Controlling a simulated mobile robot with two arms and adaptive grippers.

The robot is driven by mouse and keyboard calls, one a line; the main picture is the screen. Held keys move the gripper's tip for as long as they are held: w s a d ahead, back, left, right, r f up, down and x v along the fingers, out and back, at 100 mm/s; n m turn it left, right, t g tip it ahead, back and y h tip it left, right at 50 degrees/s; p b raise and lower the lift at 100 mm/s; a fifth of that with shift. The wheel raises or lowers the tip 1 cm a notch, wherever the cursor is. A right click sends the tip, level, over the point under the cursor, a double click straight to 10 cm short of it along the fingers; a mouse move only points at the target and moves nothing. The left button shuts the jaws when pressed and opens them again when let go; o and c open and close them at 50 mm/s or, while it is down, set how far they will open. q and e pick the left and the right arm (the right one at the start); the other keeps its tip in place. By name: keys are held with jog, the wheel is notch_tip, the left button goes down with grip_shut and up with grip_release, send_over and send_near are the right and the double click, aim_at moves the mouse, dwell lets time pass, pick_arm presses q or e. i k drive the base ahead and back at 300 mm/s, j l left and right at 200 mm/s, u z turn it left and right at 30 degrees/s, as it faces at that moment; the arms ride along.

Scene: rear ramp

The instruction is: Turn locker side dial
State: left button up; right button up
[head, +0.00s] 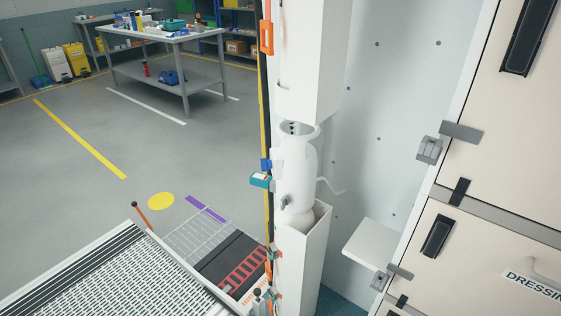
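A tall white column (318,60) stands in the middle of the head view, with an open gap partway down. In the gap is a white bottle-shaped body (297,165) with a ring-like collar at its top, above a white lower box (303,262). A small grey knob (286,201) sticks out low on the body's left side; I cannot tell if it is the locker side dial. A cream locker front (505,150) with dark handles is at the right; part of a "DRESSIN" label shows. Neither of my grippers is in view.
A small teal box (260,180) sticks out left of the column. A small white shelf (372,248) juts out right of the column. A workbench (165,40) stands far back on open floor.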

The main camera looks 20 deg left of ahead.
aim_at(265, 164)
jog(key=j+u, duration=0.35)
jog(key=j, duration=0.45)
jog(key=i+j+z, duration=0.1)
jog(key=z, duration=0.3)
jog(key=i+j+z, duration=0.1)
jog(key=z, duration=0.25)
jog(key=j+z, duration=0.1)
jog(key=z, duration=0.3)
jog(key=i+j, duration=0.05)
